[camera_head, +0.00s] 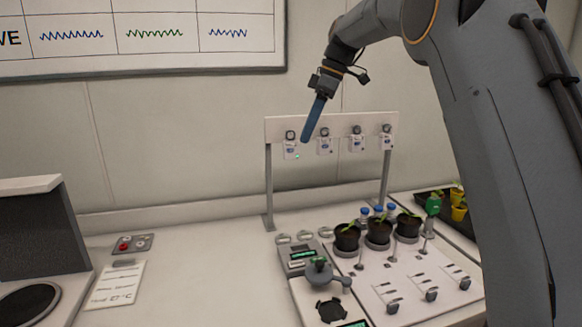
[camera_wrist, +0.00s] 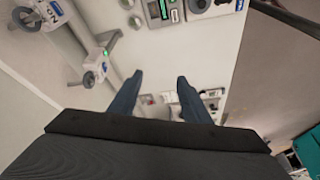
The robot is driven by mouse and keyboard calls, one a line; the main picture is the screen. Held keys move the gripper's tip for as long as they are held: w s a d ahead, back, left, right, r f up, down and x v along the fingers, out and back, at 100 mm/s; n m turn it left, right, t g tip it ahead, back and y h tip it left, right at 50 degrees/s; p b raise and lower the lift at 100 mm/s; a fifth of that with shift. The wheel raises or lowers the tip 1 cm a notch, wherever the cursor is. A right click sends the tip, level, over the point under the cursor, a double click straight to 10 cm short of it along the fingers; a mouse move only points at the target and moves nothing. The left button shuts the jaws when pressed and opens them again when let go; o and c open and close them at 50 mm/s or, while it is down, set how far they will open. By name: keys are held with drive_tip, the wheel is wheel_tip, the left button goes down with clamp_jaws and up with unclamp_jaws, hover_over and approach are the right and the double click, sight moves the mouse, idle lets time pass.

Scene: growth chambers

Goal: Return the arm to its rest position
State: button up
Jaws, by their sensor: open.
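My arm reaches in from the upper right of the head view. My gripper (camera_head: 308,135) hangs in the air, pointing down and slightly left, in front of the left end of the sensor rack (camera_head: 345,123). In the wrist view my gripper (camera_wrist: 160,78) shows two blue fingers spread apart with nothing between them. The fingers look clear of the bench and of the rack.
Small white devices hang on the rack; the left one (camera_head: 291,149) has a green light. Several potted plants (camera_head: 347,239), a grey device (camera_head: 318,271) and a panel with clips (camera_head: 400,285) stand below. A dark box (camera_head: 35,235) stands left.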

drive_tip(key=s+d+f+m+h+b, duration=0.1)
drive_tip(key=s+d+f+m, duration=0.45)
drive_tip(key=f, duration=0.35)
drive_tip(key=s+d+f+m+h+b, duration=0.15)
drive_tip(key=s+d+f+m, duration=0.25)
drive_tip(key=s+f, duration=0.4)
drive_tip(key=s+d+f+m+h, duration=0.1)
drive_tip(key=s+d+f+m, duration=0.1)
drive_tip(key=s+f, duration=0.5)
drive_tip(key=s+d+f+m+t, duration=0.1)
drive_tip(key=s+d+f+m, duration=0.2)
drive_tip(key=s, duration=1)
wheel_tip(320, 180, down, 4)
drive_tip(key=shift+d+f+m+h, duration=0.1)
drive_tip(key=shift+d+m+h, duration=0.2)
drive_tip(key=shift+m, duration=0.85)
drive_tip(key=shift+a, duration=0.1)
